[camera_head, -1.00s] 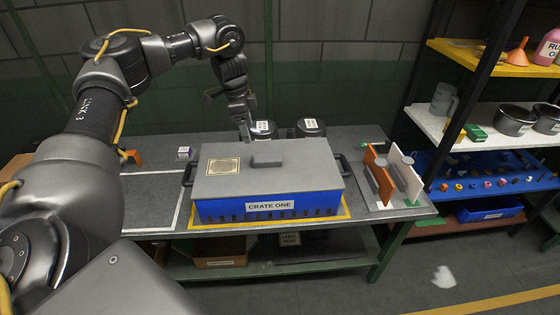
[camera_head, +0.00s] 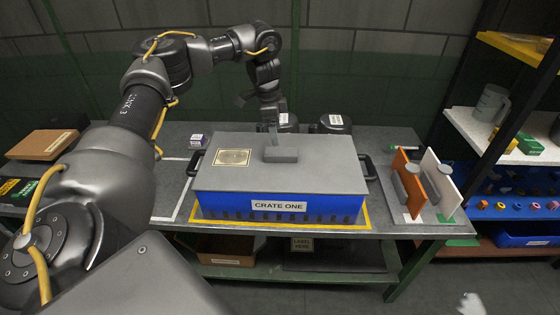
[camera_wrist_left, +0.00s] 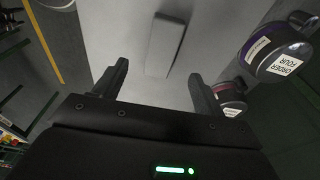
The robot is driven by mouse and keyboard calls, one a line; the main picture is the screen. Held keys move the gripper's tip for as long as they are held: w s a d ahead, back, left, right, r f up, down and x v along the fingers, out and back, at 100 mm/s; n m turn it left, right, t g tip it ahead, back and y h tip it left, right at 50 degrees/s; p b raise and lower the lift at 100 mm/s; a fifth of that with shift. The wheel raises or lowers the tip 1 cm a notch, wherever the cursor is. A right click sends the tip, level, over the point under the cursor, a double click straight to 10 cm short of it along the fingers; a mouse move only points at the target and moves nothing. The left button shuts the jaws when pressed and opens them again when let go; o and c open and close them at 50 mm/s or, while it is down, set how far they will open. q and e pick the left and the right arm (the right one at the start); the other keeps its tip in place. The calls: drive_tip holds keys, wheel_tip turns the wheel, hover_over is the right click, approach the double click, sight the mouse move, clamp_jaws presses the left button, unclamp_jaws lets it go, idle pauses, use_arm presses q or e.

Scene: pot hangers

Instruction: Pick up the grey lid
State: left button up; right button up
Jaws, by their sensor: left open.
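The grey lid (camera_head: 330,165) lies flat on the blue crate marked CRATE ONE (camera_head: 310,210). A raised block handle (camera_head: 282,154) sits on the lid's middle, and a pale label is at its left. In the left wrist view the lid (camera_wrist_left: 120,30) and its handle (camera_wrist_left: 165,45) show ahead of the fingers. My left gripper (camera_head: 270,128) hangs at the lid's far edge, just behind the handle. In the left wrist view its two fingers (camera_wrist_left: 158,76) are apart with nothing between them. My right gripper is not in view.
Two dark pots with ORDER labels stand behind the crate, one (camera_head: 333,124) at right. An orange board (camera_head: 408,182) and a white board (camera_head: 440,185) stand upright to the crate's right. Shelving (camera_head: 500,130) stands at far right.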

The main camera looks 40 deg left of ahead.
sight(281, 151)
use_arm(q)
drive_tip(key=f, duration=0.1)
drive_tip(key=w+f, duration=0.1)
drive_tip(key=shift+d+f, duration=0.2)
drive_tip(key=shift+f, duration=0.2)
drive_tip(key=shift+s, duration=0.25)
drive_tip(key=f, duration=0.1)
drive_tip(key=f+p, duration=0.1)
drive_tip(key=f, duration=0.1)
drive_tip(key=f+p, duration=0.1)
drive_tip(key=shift+w+d+f, duration=0.25)
drive_tip(key=shift+w+f, duration=0.05)
drive_tip(key=shift+f, duration=0.25)
drive_tip(key=shift+r, duration=0.1)
drive_tip(key=c, duration=1.4)
